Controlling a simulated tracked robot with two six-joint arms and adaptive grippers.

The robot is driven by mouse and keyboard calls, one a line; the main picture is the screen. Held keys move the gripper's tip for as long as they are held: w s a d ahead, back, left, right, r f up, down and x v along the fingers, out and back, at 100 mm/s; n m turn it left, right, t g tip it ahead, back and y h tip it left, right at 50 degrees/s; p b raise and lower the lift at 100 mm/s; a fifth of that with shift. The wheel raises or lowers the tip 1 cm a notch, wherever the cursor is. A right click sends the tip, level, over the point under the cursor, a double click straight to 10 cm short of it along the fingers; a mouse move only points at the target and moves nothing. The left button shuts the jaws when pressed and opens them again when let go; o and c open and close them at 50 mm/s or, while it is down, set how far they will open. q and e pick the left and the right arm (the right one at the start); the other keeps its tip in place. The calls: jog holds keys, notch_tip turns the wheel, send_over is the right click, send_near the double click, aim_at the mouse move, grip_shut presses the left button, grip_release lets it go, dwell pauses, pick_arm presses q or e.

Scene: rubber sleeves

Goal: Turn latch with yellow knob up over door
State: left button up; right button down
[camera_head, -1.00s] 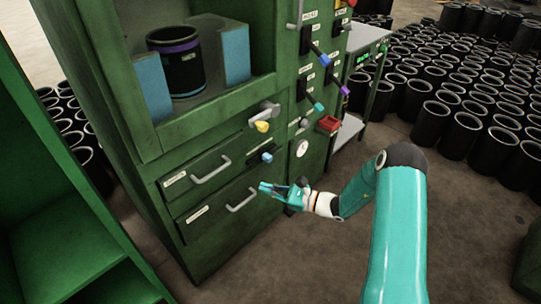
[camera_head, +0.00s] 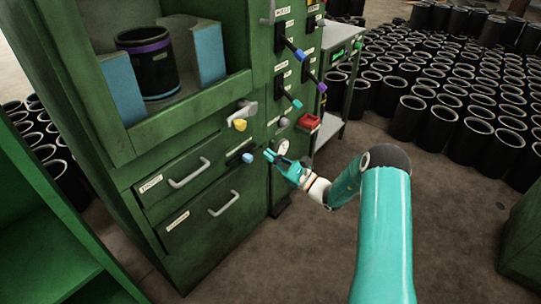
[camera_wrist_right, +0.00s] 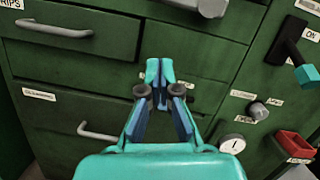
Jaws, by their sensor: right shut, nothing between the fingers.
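The latch (camera_head: 244,111) is a grey lever with a yellow knob (camera_head: 240,125), on the green cabinet's front at the lower right of the open compartment. The knob hangs at the lever's lower end. In the right wrist view a grey part that looks like the latch (camera_wrist_right: 212,7) is cut off by the top edge. My right gripper (camera_head: 269,154) is shut and empty, below and right of the yellow knob, apart from it. Its closed fingertips show in the right wrist view (camera_wrist_right: 159,68). My left gripper is out of view.
A blue knob (camera_head: 247,158) sits just left of my right fingertips. Two drawers with grey handles (camera_head: 190,173) lie below the latch. Several coloured levers and a red box (camera_head: 308,122) are on the right. The compartment holds a black sleeve (camera_head: 152,67).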

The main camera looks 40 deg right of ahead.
aim_at(241, 113)
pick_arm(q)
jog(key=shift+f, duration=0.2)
pick_arm(e)
jog(key=w+a+r, duration=0.2)
jog(key=w+r, duration=0.3)
jog(key=w, duration=0.2)
jog(key=shift+a+r, duration=0.35)
